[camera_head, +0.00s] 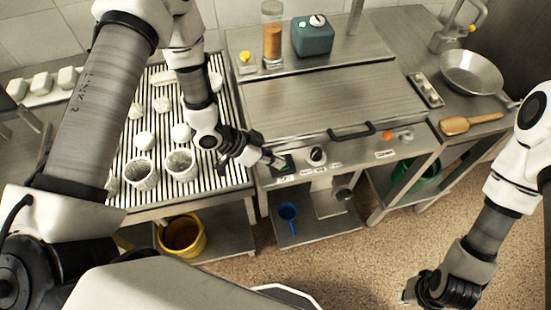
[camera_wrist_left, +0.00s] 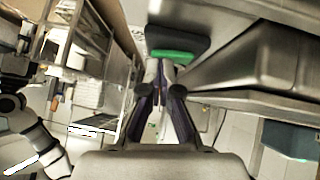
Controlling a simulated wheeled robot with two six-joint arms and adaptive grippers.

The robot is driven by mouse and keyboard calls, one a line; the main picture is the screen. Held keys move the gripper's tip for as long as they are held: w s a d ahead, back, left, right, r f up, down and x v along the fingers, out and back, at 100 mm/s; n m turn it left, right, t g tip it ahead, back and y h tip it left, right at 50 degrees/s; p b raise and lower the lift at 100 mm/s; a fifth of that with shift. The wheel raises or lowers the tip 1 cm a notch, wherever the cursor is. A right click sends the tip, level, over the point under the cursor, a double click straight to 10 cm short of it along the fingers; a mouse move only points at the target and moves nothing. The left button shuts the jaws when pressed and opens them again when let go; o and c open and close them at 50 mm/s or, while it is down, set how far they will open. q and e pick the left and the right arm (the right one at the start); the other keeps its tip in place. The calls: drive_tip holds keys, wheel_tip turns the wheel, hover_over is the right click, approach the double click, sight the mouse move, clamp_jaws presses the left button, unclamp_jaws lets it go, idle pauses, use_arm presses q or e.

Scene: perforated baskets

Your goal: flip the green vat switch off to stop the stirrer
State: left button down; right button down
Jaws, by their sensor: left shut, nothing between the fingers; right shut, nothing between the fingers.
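The green switch (camera_wrist_left: 182,56) sits in a dark housing on the front panel of the steel vat (camera_head: 320,100). In the left wrist view its lit-looking green strip is just beyond my left fingertips. My left gripper (camera_head: 281,163) is shut and empty, its tips at the switch; it also shows in the left wrist view (camera_wrist_left: 163,68). I cannot tell whether the tips touch the switch. In the head view the gripper partly hides the switch. My right gripper (camera_head: 408,296) is shut and empty, low at the right over the floor. The stirrer is not visible.
A knob (camera_head: 316,155) sits right of the switch, and a black lid handle (camera_head: 352,131) above it. An orange button (camera_head: 388,136) is further right. A slatted draining table (camera_head: 215,190) with white baskets (camera_head: 180,165) stands at left. A yellow bucket (camera_head: 182,235) is below.

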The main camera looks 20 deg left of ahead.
use_arm(q)
drive_tip(key=shift+s+f, duration=0.15)
drive_tip(key=shift+f, duration=0.05)
